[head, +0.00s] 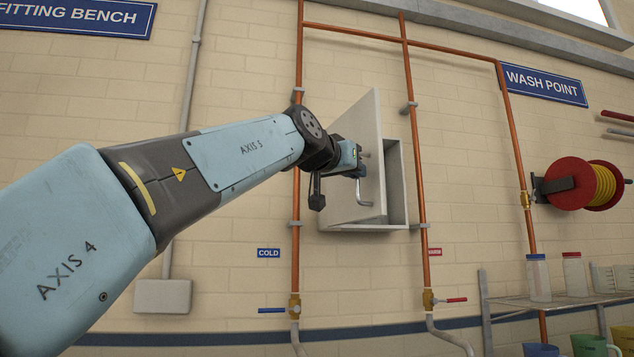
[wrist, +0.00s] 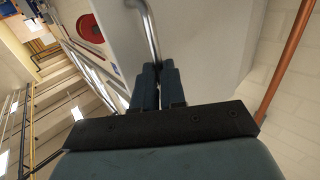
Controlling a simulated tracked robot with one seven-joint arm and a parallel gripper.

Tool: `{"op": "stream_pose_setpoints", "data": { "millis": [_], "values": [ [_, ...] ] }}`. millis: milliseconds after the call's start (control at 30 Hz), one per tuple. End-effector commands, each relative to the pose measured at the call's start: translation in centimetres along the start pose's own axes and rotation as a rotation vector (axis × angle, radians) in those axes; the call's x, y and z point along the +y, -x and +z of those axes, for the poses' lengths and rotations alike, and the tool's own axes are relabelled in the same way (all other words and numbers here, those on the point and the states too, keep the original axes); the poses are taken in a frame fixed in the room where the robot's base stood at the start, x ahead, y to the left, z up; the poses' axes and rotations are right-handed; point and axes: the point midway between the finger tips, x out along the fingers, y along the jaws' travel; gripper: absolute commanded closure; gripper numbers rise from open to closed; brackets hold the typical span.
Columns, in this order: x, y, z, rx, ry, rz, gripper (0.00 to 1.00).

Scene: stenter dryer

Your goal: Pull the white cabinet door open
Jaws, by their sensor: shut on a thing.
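The white cabinet door (head: 350,195) stands partly open on the small wall cabinet (head: 397,185), whose inside shows as a strip right of the door's free edge. The bent metal handle (head: 372,203) is on the door's front. My gripper (head: 361,173) is at the handle, with its fingertips partly hidden in the head view. In the wrist view my gripper (wrist: 157,72) has its two dark fingers closed around the handle (wrist: 151,38), with the white door (wrist: 210,45) close behind.
Copper pipes (head: 297,170) run upright on both sides of the cabinet, the right one (head: 416,160) close to it. Valves with blue (head: 272,310) and red (head: 457,300) levers sit below. A red hose reel (head: 568,184) and a shelf of bottles (head: 538,278) are at the right.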

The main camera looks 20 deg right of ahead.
Motion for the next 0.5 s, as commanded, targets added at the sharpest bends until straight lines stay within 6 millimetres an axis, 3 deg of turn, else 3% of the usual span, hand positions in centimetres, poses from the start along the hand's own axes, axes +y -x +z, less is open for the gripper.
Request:
{"op": "stream_pose_setpoints", "data": {
  "millis": [500],
  "values": [
    [-1.22, 1.0, -0.34, 0.011, 0.001, -0.012, 1.0]
  ]
}}
